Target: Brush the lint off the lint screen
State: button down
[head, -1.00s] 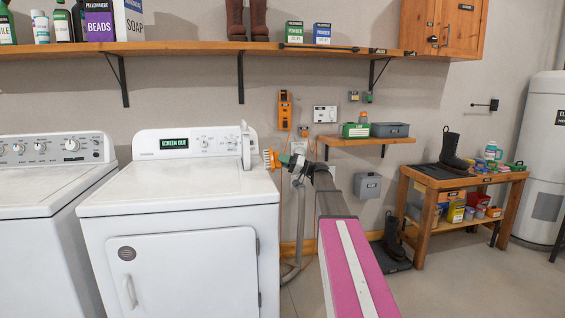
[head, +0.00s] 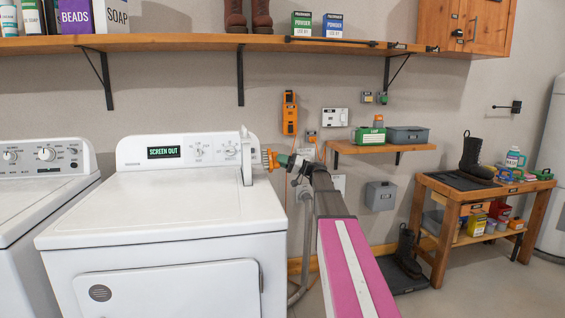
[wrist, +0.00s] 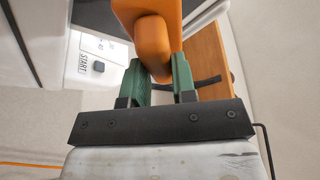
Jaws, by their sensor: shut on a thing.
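My gripper (head: 281,160) is at the right end of the white dryer's (head: 165,208) console. In the wrist view its green fingers (wrist: 159,68) are shut on the handle of an orange brush (wrist: 150,40). The orange bristled end of the brush (head: 267,160) points left in the head view, close to a narrow white upright piece (head: 246,160) on the dryer top, probably the lint screen. I cannot tell whether they touch. Any lint is too small to make out. The dryer display (head: 164,152) reads "SCREEN OUT".
A second white washer-like machine (head: 40,190) stands at left. A long wooden shelf (head: 190,42) runs above. A small wall shelf (head: 385,148) with boxes is right of my arm. A wooden bench (head: 450,195) with a boot stands farther right.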

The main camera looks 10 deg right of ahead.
aim_at(268, 161)
jog(key=shift+a, duration=2.6)
jog(key=shift+a, duration=0.25)
jog(key=shift+w, duration=0.1)
jog(key=shift+w+d, duration=0.1)
jog(key=shift+w, duration=1.4)
jog(key=shift+w+a, duration=0.2)
jog(key=shift+w, duration=2.95)
